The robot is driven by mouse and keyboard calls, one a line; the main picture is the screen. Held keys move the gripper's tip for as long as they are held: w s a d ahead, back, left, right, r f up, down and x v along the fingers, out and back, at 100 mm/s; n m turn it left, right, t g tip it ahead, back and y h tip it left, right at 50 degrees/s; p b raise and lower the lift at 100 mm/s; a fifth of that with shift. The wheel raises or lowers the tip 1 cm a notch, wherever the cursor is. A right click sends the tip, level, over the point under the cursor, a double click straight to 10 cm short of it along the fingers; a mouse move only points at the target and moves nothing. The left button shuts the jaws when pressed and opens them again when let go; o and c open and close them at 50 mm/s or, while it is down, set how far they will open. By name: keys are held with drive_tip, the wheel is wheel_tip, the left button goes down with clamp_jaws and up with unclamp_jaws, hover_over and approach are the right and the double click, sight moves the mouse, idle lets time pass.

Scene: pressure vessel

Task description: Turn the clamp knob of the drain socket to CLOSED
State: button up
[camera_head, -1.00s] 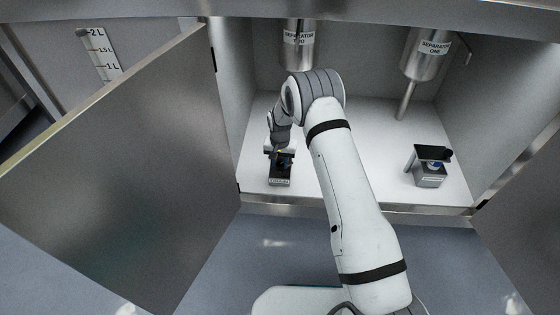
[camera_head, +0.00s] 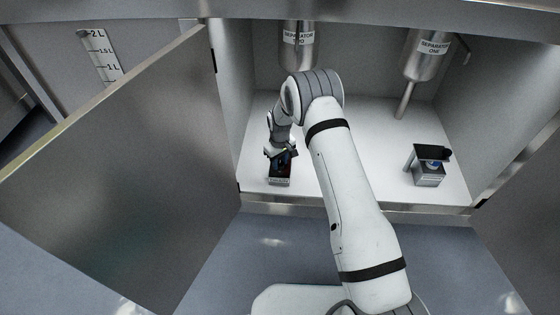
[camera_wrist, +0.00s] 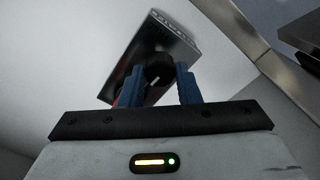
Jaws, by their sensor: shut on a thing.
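The drain socket (camera_head: 280,181) is a small box on the white cabinet floor, below my bent wrist. It also shows in the wrist view (camera_wrist: 181,42), with a label strip along its far edge that I cannot read. Its clamp knob (camera_wrist: 157,70) is black and round with a pale pointer line on top. My gripper (camera_wrist: 159,76) has blue fingers, one on each side of the knob, and is shut on it. In the head view my gripper (camera_head: 281,154) is at the top of the box, and the knob is largely hidden there.
A second similar box (camera_head: 429,178) with a black top plate stands at the right. Two steel vessels, separator two (camera_head: 298,45) and separator one (camera_head: 427,55), hang at the back. The open cabinet door (camera_head: 110,160) is at the left. The floor between the boxes is clear.

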sight(281, 164)
drive_tip(key=shift+d+n, duration=0.2)
drive_tip(key=shift+n, duration=0.2)
drive_tip(key=o, duration=1)
drive_tip(key=shift+a, duration=0.1)
wheel_tip(281, 164, up, 8)
drive_tip(key=p, duration=0.2)
drive_tip(key=shift+f+p, duration=0.1)
drive_tip(key=shift+p, duration=0.25)
drive_tip(key=shift+s, duration=0.1)
